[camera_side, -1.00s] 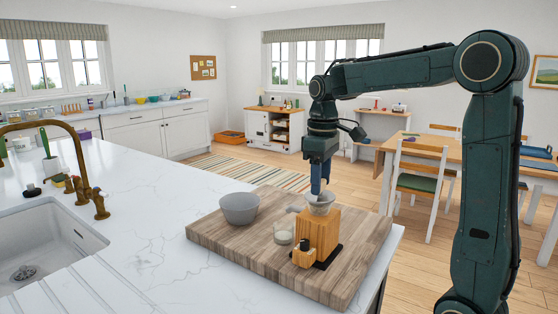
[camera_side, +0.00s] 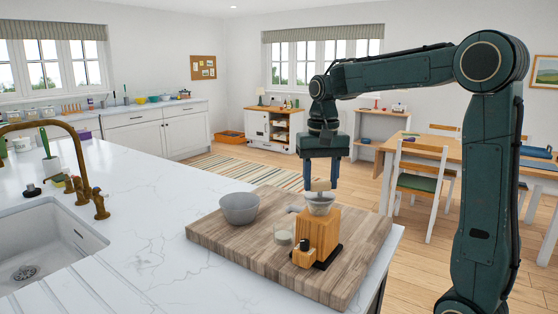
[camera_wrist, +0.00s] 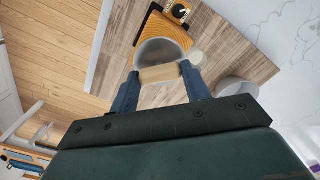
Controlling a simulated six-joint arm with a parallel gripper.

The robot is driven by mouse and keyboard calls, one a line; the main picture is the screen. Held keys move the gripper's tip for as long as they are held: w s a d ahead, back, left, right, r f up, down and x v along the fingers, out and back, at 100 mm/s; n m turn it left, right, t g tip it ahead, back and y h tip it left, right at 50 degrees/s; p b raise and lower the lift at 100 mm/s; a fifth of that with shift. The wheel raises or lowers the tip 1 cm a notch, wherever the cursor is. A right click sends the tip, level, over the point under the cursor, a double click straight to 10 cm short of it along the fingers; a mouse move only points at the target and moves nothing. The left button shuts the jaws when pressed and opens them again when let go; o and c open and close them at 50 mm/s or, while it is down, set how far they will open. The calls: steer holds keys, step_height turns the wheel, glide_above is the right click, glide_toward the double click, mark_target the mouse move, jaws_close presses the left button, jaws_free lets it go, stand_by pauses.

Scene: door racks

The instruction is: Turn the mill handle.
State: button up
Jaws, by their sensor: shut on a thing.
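The mill has an orange-brown wooden body (camera_side: 318,234) with a grey hopper (camera_side: 320,205) on top, and stands upright on a wooden board. In the wrist view the mill body (camera_wrist: 165,31) and the hopper (camera_wrist: 160,50) lie just beyond my fingertips. A pale wooden handle (camera_side: 320,185) is level above the hopper. My gripper (camera_side: 320,184) points down and is shut on this handle. In the wrist view the handle (camera_wrist: 160,73) spans between the two blue fingers of my gripper (camera_wrist: 160,77). The handle's link to the mill is hidden.
The wooden board (camera_side: 230,237) lies on the white marble counter (camera_side: 130,215). A grey bowl (camera_side: 239,208) and a small glass jar (camera_side: 283,233) stand on the board left of the mill. A sink (camera_side: 45,245) with a brass tap (camera_side: 85,185) is far left.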

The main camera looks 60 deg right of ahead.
steer(key=shift+r+m, duration=0.1)
steer(key=shift+m, duration=1.1)
steer(key=o, duration=1)
step_height(320, 180, up, 14)
